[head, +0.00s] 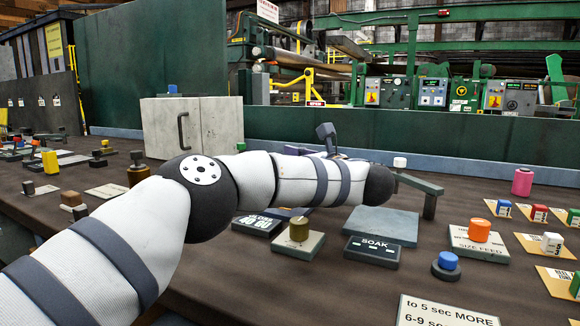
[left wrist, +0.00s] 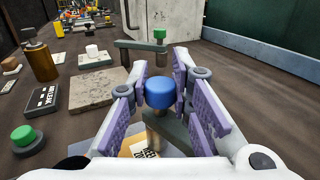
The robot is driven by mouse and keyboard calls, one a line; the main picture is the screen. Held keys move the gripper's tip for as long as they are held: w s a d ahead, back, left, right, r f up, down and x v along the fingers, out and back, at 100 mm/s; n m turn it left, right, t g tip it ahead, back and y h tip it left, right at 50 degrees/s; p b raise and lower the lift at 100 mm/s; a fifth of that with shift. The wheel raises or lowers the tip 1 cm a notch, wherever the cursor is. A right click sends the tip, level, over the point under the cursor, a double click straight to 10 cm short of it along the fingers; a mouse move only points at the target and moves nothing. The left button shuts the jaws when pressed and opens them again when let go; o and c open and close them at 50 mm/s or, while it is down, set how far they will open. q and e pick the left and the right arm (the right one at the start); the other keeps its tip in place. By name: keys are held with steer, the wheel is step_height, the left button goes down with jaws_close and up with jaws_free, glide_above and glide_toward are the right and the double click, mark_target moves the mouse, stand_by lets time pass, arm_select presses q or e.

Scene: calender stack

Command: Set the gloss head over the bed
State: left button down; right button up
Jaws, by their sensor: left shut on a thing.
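My left gripper (left wrist: 165,100) has its purple pads on both sides of a blue knob (left wrist: 160,92) in the left wrist view. The knob stands on a grey bar (left wrist: 176,132) that runs between the fingers. Further off, a second grey bar (left wrist: 140,45) carries a green knob (left wrist: 159,35), beside a flat grey plate (left wrist: 98,88). I cannot tell which bar is the gloss head.
A SOAK block (head: 372,252), a brass knob on a base (head: 299,229) and an orange knob (head: 479,230) stand near the plate. Label cards with coloured blocks lie at the right. A pale cabinet (head: 222,122) and a green wall (head: 300,127) bound the back.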

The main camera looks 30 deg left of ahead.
arm_select(q)
steer(key=shift+s+d+f+n+g+y+b, duration=0.15)
steer(key=shift+s+d+n+g+b, duration=0.15)
steer(key=shift+g+b, duration=0.2)
steer(key=shift+s+d+r+n+g+y+b, duration=0.1)
steer(key=shift+s+d+n+g+y+b, duration=0.1)
steer(key=shift+n+g+b, duration=0.3)
steer(key=shift+s+d+g+b, duration=0.2)
steer(key=shift+s+g+b, duration=0.1)
steer(key=shift+g, duration=0.2)
arm_select(e)
steer(key=x, duration=0.2)
steer(key=shift+f, duration=0.45)
arm_select(q)
steer(key=shift+n, duration=0.3)
steer(key=c, duration=1.8)
jaws_free()
steer(key=o, duration=0.4)
steer(key=shift+d, duration=0.2)
steer(key=shift+a, duration=0.1)
arm_select(e)
steer(key=shift+s, duration=0.1)
arm_select(q)
steer(key=d, duration=0.5)
steer(key=s+d, duration=0.1)
steer(key=d, duration=0.1)
steer(key=shift+s+d, duration=0.1)
steer(key=shift+d, duration=0.1)
